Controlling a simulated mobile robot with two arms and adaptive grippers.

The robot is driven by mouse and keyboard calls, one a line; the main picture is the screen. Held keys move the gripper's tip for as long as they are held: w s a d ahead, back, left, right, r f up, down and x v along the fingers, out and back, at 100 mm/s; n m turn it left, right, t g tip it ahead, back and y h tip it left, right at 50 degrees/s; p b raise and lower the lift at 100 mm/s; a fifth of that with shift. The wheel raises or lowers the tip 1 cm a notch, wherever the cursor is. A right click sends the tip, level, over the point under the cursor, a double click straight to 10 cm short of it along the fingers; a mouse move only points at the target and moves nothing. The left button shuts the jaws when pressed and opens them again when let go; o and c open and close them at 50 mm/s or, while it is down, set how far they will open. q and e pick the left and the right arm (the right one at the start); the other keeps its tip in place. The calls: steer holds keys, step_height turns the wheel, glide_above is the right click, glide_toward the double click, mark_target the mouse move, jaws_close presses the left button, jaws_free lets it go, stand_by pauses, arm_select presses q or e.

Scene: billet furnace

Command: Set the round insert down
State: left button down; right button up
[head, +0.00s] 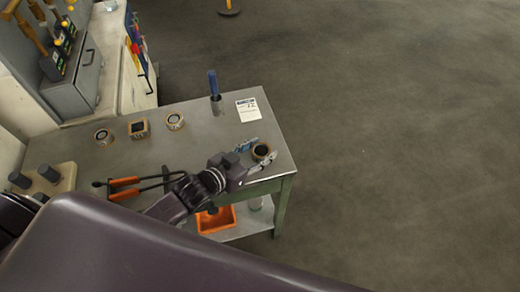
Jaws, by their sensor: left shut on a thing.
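My left gripper (259,152) is over the right end of the metal table (225,133). Its fingers are shut on a round insert (262,150), a tan ring with a dark centre, with one finger on each side. I cannot tell whether the insert touches the tabletop or is held just above it. Three similar inserts sit in a row at the table's left and middle: a round one (102,136), a square one (138,128) and another round one (175,121). My right gripper is out of view.
A blue-handled tool (214,88) and a white card (247,109) are at the back. An orange bin (216,220) is on the lower shelf. A grey cabinet (75,82) stands at upper left. Open floor lies right.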

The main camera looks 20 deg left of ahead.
arm_select(q)
steer(key=c, duration=1.1)
jaws_free()
steer(key=shift+s, duration=0.1)
steer(key=v, duration=1.1)
steer(key=shift+b, duration=0.4)
steer(key=shift+s+a+r, duration=0.2)
steer(key=shift+s+a, duration=0.05)
steer(key=shift+s, duration=0.15)
